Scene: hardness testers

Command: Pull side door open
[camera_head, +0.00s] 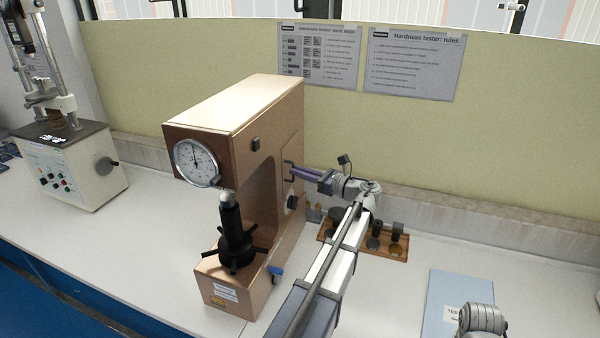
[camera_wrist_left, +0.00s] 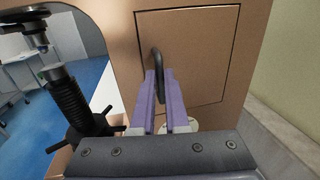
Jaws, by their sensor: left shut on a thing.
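The copper-brown hardness tester (camera_head: 240,104) stands on the white bench. Its side door (camera_head: 291,143) is on the right flank; in the left wrist view the door (camera_wrist_left: 195,45) is a square panel that looks flush in its outline. A black bar handle (camera_wrist_left: 156,62) is near the door's left edge. My left gripper (camera_head: 300,172) reaches the door from the right. In the left wrist view its purple fingers (camera_wrist_left: 160,88) are shut on the handle, one on each side of it. My right gripper is not in view.
A wooden tray (camera_head: 392,251) with dark weights sits behind my left arm. A blue booklet (camera_head: 440,300) lies at the right. The dial gauge (camera_head: 197,163) and black handwheel (camera_head: 236,250) are on the tester's front. Another tester (camera_head: 75,165) stands far left.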

